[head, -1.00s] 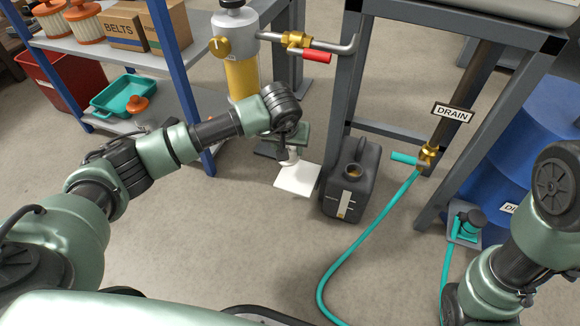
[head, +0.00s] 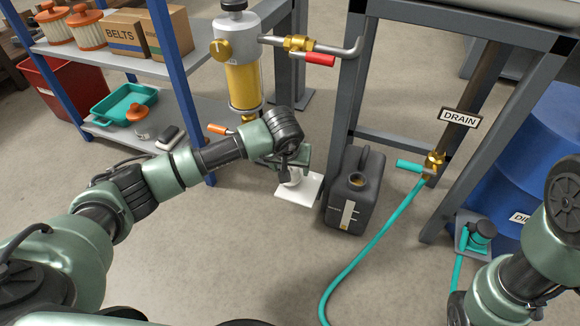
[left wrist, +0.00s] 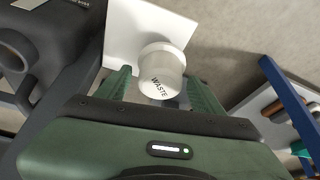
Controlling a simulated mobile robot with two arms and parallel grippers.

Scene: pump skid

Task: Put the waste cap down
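The waste cap (left wrist: 161,73) is white and marked WASTE. In the left wrist view it stands between the fingers of my left gripper (left wrist: 160,80), over the white square pad (left wrist: 130,22). Narrow gaps show between the cap and the fingers, so the gripper looks open around it. In the head view the cap (head: 291,178) shows under my left gripper (head: 288,165), low over or on the pad (head: 312,187); exact contact is hard to see. My right arm is at the right edge; its gripper is out of view.
A dark waste can (head: 352,200) with an open neck stands right beside the pad. A teal hose (head: 372,245) runs from the drain valve (head: 432,162) across the floor. A shelf (head: 185,150) stands left, a blue drum (head: 535,150) right.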

